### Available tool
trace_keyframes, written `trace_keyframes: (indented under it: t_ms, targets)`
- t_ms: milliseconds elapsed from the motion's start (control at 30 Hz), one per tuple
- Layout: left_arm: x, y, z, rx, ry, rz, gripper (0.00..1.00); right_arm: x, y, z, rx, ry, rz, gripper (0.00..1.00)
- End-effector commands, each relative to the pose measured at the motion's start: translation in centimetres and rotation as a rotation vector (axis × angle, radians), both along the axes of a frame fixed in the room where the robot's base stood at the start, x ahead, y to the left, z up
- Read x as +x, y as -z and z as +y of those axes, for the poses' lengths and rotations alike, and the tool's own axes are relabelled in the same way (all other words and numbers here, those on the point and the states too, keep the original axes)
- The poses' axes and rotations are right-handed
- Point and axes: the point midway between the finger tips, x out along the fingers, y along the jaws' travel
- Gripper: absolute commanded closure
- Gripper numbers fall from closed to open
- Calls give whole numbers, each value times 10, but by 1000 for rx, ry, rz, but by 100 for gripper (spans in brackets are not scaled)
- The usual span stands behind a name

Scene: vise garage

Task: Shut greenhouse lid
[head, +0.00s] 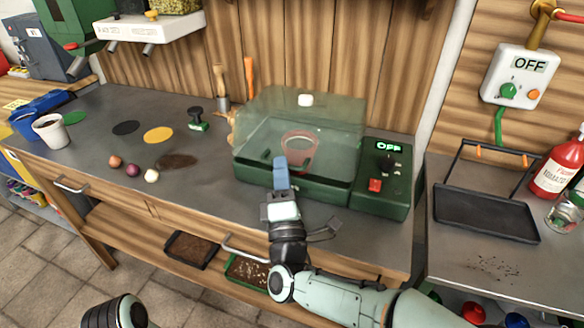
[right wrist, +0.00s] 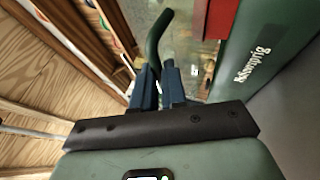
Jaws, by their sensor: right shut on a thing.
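The greenhouse (head: 325,193) stands on the grey bench, with a dark green base and a clear greenish lid (head: 335,112). The lid sits low over the base; I cannot tell if a small gap is left at its front. A reddish pot (head: 299,150) shows through it. My right gripper (head: 281,165) is at the front of the greenhouse. In the right wrist view, its blue fingers (right wrist: 158,85) are shut on a dark green curved handle (right wrist: 155,38). The gripper partly hides the greenhouse front. My left gripper is not in view.
The control panel with a red button (head: 375,185) is right of the lid and reads OFF. A black tray (head: 485,213) and red bottle (head: 556,168) stand on the right bench.

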Motion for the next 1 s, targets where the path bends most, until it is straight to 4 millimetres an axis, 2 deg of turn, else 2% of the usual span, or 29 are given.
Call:
trace_keyframes:
  t_ms: [33,533,567,600,633,867,1000]
  targets:
    - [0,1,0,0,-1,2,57,7,9,-6,-1,18,20,100]
    - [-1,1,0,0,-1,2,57,7,9,-5,2,21,16,100]
    - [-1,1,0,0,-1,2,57,8,9,-5,2,21,16,82]
    - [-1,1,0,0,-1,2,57,7,9,-5,2,21,16,69]
    - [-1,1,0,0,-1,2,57,7,9,-5,2,21,15,63]
    - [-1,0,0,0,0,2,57,6,7,-5,2,20,11,63]
    - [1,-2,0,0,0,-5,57,-3,9,-5,1,18,9,63]
